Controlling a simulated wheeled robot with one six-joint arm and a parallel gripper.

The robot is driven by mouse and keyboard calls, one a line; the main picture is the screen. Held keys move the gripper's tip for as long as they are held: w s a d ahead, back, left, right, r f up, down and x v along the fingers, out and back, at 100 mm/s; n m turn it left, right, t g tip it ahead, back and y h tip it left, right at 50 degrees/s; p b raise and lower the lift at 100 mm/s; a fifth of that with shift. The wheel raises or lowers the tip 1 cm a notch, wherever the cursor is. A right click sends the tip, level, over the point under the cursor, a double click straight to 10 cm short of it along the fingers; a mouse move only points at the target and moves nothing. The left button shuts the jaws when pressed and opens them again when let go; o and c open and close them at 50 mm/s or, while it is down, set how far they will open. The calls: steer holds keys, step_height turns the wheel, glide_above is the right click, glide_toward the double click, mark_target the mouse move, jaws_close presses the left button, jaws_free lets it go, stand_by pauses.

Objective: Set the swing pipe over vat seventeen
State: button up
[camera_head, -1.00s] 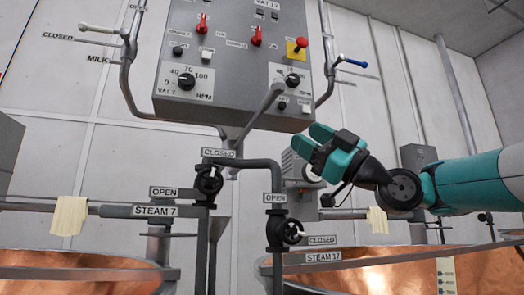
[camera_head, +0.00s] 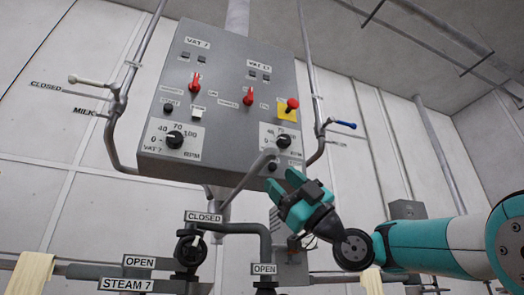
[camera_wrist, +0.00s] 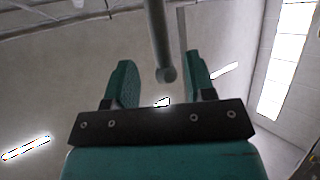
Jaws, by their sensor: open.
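A grey slanting pipe (camera_head: 250,175), which looks like the swing pipe, runs up toward me in front of the control box's lower edge. Its near end is rounded. My teal gripper (camera_head: 284,187) is open and empty, just below and right of that end. In the wrist view a grey pipe (camera_wrist: 158,40) comes down from the top, its rounded end between the open fingers of my gripper (camera_wrist: 160,85) in the picture. I cannot tell whether it lies beyond the fingertips. Neither vat is in view now.
The grey control box (camera_head: 225,105) hangs above my gripper, with switches, dials and a red button (camera_head: 292,104). A blue-tipped lever (camera_head: 342,125) sits on its right, a white-tipped one (camera_head: 85,80) on its left. Steam valves (camera_head: 190,250) stand below. A cloth (camera_head: 33,272) hangs at lower left.

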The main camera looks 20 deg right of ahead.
mark_target(262, 167)
steer(key=p+x, duration=0.2)
steer(key=x, duration=0.5)
jaws_close()
